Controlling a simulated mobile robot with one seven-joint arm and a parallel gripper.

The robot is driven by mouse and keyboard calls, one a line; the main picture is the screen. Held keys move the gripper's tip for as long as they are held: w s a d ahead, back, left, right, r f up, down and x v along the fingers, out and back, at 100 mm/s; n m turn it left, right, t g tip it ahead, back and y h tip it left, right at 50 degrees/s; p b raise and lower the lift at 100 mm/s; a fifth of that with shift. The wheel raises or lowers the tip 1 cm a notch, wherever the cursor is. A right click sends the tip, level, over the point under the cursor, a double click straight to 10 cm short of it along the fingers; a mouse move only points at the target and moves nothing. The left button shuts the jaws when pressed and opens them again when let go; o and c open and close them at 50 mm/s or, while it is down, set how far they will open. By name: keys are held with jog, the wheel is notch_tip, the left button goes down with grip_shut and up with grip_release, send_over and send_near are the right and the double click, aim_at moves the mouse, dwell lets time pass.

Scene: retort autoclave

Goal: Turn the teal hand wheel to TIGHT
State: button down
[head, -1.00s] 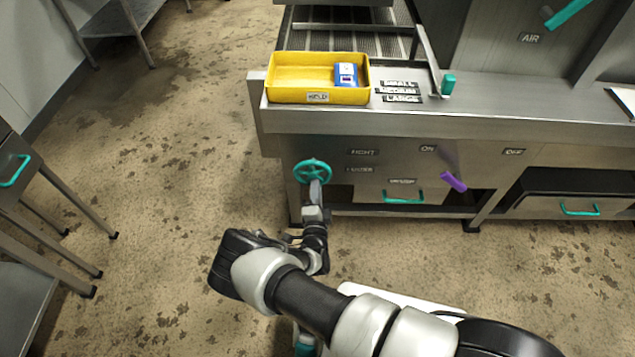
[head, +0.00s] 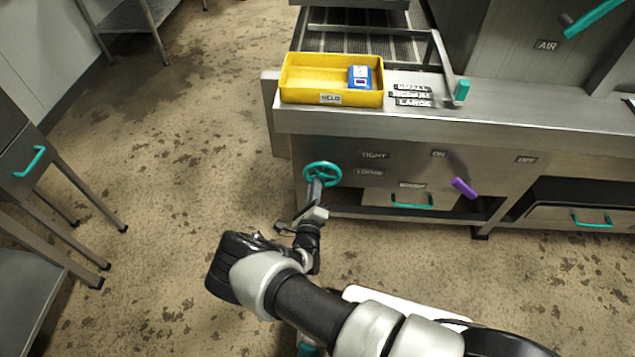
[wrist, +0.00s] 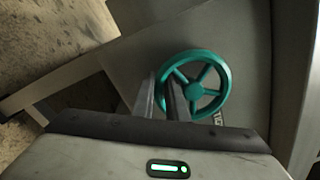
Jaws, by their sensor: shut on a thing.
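The teal hand wheel (head: 322,174) is a spoked ring on the steel front panel, left of the TIGHT label (head: 374,155) and the LOOSE label (head: 370,173). My gripper (head: 314,192) reaches up to the wheel's lower part. In the wrist view the wheel (wrist: 222,75) stands just beyond the fingers, and my gripper (wrist: 163,90) is shut on the left side of its rim. The exact contact at the fingertips is partly hidden by the fingers. No pointer on the wheel can be made out.
A yellow tray (head: 330,99) with a blue box (head: 361,76) sits on the counter above. A purple lever (head: 463,187) and a teal drawer handle (head: 411,205) are to the right. Open floor (head: 190,150) lies left.

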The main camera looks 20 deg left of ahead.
jog(key=shift+a+r+m, duration=0.1)
jog(key=shift+a+m, duration=0.1)
jog(key=shift+m, duration=0.3)
jog(key=c, duration=2)
grip_release()
jog(key=shift+c, duration=0.2)
jog(key=p+v, duration=0.3)
jog(key=v, duration=1.4)
jog(key=shift+s, duration=0.25)
